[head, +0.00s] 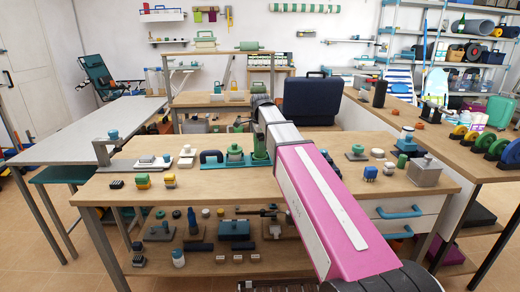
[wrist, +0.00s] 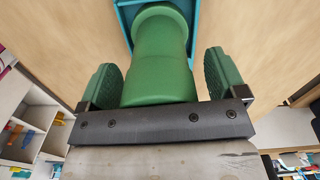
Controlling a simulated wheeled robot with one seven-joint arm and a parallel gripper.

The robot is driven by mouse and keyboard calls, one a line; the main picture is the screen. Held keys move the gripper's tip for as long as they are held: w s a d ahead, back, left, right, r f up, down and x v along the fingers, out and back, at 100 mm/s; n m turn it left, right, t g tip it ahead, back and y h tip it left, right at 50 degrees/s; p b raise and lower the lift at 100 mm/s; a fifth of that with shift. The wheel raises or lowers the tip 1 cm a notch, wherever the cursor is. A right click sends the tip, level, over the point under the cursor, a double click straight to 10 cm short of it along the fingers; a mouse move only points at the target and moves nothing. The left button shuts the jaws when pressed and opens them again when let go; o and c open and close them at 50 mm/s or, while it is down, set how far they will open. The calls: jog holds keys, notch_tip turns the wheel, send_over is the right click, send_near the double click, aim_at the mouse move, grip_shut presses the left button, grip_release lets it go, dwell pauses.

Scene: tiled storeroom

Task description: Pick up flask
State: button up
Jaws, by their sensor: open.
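A green, rounded, stepped cylinder (wrist: 160,65), which looks like the flask, fills the middle of the wrist view. It lies between the two green finger pads of my gripper (wrist: 163,78), with a small gap on each side. The gripper is open. In the head view my arm reaches over the wooden workbench (head: 330,188). A green part (head: 260,145) shows beside it, mostly hidden by the arm, so I cannot make out the flask there.
A green pot (head: 235,154) and a dark handled item (head: 211,157) stand just left of my arm. A dark blue case (head: 311,100) stands behind.

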jog(key=c, duration=1.2)
